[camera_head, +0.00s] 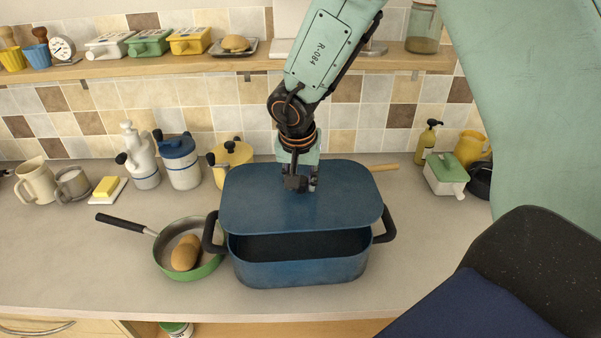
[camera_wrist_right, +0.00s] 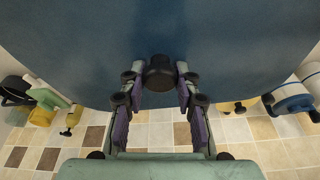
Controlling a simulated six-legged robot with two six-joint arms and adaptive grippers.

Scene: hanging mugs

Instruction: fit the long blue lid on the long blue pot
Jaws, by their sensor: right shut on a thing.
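The long blue pot (camera_head: 300,272) stands on the counter with a black handle at each end. The long blue lid (camera_head: 300,215) is over the pot's back part, and the pot's dark inside shows between the lid's front edge and the pot's front rim. The lid appears raised above the rim, not seated. My right gripper (camera_head: 301,184) is shut on the lid's dark knob. In the right wrist view, my right gripper's fingers (camera_wrist_right: 160,88) flank the knob (camera_wrist_right: 160,72), and the lid's blue surface (camera_wrist_right: 160,30) fills the upper part. My left gripper is out of view.
A green pan (camera_head: 212,262) with a brown roundish item (camera_head: 186,252) stands close at the pot's left. A yellow pot (camera_head: 235,158) and a blue-and-white jar (camera_head: 179,160) are behind. A green-and-white box (camera_head: 445,175) stands to the right. Counter right of the pot is partly free.

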